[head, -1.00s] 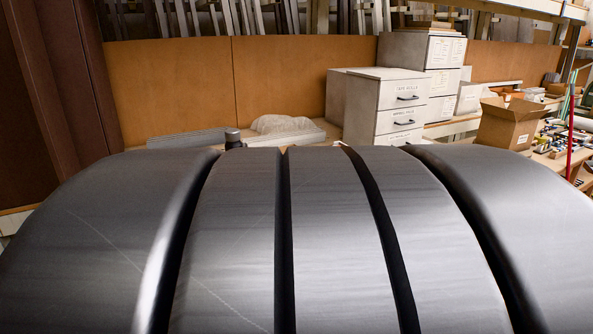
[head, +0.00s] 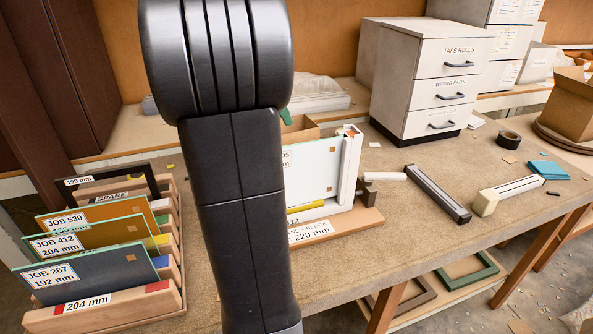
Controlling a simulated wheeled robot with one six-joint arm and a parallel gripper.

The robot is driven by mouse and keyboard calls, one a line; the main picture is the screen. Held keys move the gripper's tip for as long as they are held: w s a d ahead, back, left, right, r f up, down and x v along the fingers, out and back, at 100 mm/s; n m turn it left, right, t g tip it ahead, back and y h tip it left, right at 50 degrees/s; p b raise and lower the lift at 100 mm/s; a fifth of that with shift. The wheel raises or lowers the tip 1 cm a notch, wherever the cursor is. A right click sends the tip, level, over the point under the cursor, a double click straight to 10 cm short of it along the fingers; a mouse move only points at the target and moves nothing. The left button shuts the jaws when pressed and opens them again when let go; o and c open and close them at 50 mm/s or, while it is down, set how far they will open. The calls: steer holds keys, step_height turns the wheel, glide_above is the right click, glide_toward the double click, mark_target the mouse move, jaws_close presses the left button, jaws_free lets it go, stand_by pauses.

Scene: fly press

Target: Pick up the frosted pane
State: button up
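A pale, whitish pane (head: 312,165), possibly the frosted one, stands upright in a white frame on a wooden base (head: 335,229) marked 220 mm. My arm hides its left part. At left, a wooden rack (head: 110,305) holds several upright panes: a blue-grey JOB 267 pane (head: 95,282), an amber JOB 412 pane (head: 120,236) and an orange-brown JOB 530 pane (head: 135,212). A dark-framed piece (head: 125,179) stands behind them near a SPARE label. My dark arm crosses the middle of the view; my gripper is out of view below.
A white drawer unit (head: 440,95) stands at the back right. On the bench (head: 370,265) lie a dark bar (head: 437,193), a pale-ended tool (head: 508,193), a tape roll (head: 508,139) and a blue cloth (head: 547,170). Picture frames (head: 467,272) lie on the lower shelf.

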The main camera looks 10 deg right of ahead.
mark_target(298, 144)
steer(key=x, duration=0.3)
steer(key=p+x, duration=0.1)
steer(key=x, duration=0.3)
steer(key=s+p+x, duration=0.1)
steer(key=x, duration=0.3)
steer(key=shift+d+f, duration=0.15)
steer(key=shift+f, duration=0.1)
steer(key=shift+w+f, duration=0.15)
steer(key=shift+f, duration=0.15)
steer(key=shift+f+b, duration=0.25)
steer(key=shift+b, duration=0.2)
steer(key=shift+c, duration=0.4)
jaws_close()
stand_by(0.9)
